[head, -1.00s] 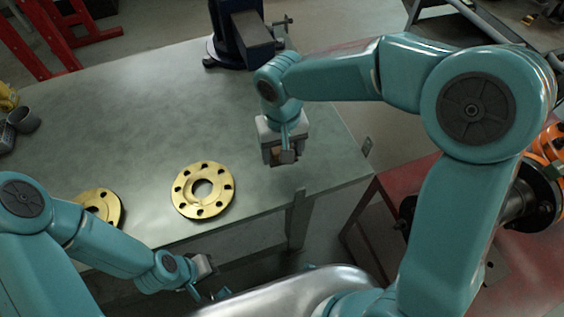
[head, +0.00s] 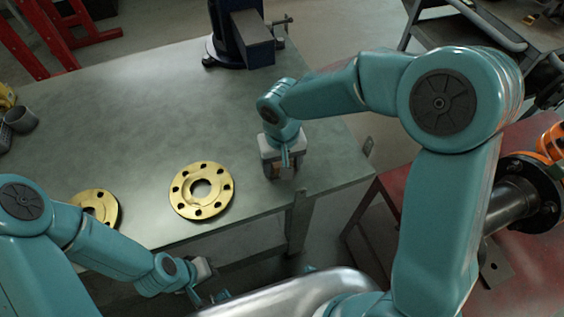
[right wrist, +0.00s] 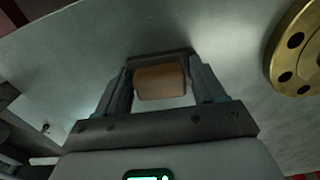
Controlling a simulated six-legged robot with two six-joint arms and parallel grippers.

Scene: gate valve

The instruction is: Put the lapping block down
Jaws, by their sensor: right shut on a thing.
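The lapping block (right wrist: 160,82) shows in the right wrist view as a brown block with a dark plate along its far side. My right gripper (right wrist: 158,85) is shut on it, one finger on each side. In the head view my right gripper (head: 279,172) is low over the right part of the grey table, and the block is mostly hidden by it. I cannot tell whether the block touches the table. My left gripper (head: 205,285) is at the bottom of the head view, off the table's front edge; its fingers are too small and covered to read.
A brass flange (head: 201,191) lies on the table (head: 140,130) left of my right gripper. A second brass flange (head: 97,206) is partly behind my left arm. A blue vise (head: 243,38) stands at the back. The table middle is clear.

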